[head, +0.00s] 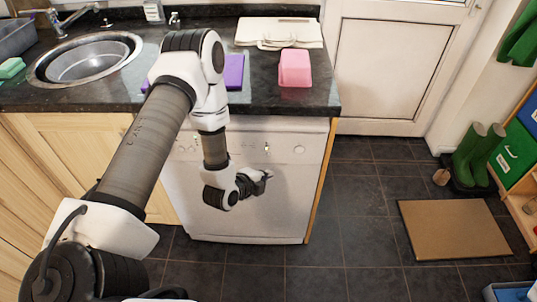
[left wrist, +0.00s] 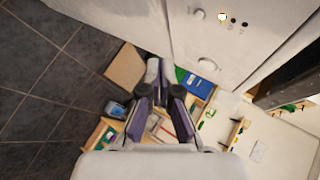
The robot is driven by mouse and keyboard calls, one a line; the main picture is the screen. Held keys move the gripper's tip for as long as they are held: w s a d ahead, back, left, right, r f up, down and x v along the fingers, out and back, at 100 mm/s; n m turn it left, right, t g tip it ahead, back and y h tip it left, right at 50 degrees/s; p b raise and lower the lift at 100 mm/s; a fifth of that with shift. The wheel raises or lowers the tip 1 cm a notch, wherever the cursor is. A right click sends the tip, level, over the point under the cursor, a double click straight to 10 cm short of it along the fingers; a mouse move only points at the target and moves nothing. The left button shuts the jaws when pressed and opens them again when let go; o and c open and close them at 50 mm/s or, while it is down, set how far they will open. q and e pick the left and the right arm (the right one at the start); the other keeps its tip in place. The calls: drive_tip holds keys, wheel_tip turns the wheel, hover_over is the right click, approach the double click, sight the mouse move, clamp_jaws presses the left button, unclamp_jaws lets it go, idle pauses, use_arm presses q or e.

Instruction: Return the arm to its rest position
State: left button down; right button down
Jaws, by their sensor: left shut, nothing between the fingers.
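My left arm comes in from the left in the head view, bends over the granite counter (head: 265,98) and hangs down in front of it. My left gripper (head: 264,180) is shut and empty, in front of the white dishwasher (head: 265,222) and below the counter edge. In the left wrist view the fingers of my left gripper (left wrist: 164,80) point away from the camera with nothing held between them. My right gripper is not in view.
A pink container (head: 295,67), a purple item (head: 233,72) partly behind my arm, and a cream board (head: 279,32) lie on the counter. A sink (head: 85,58) is at left. Green boots (head: 478,155) and a brown mat (head: 455,229) are at right. The tiled floor (head: 340,250) between is clear.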

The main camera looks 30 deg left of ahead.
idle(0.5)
use_arm(q)
drive_tip(key=s+d+f+n+g, duration=0.2)
drive_tip(key=s+d+f+g, duration=0.15)
drive_tip(key=s, duration=0.35)
drive_tip(key=s+d+f+n+g, duration=0.1)
drive_tip(key=s+d+f+g, duration=0.25)
drive_tip(key=s+d, duration=0.2)
drive_tip(key=s+a+f+n+g, duration=0.1)
drive_tip(key=s+n+g, duration=0.3)
drive_tip(key=s+n, duration=0.9)
drive_tip(key=shift+s+a+n+g+y, duration=0.15)
drive_tip(key=shift+s+n+g+y, duration=0.2)
drive_tip(key=shift+n, duration=0.45)
drive_tip(key=shift+s, duration=0.1)
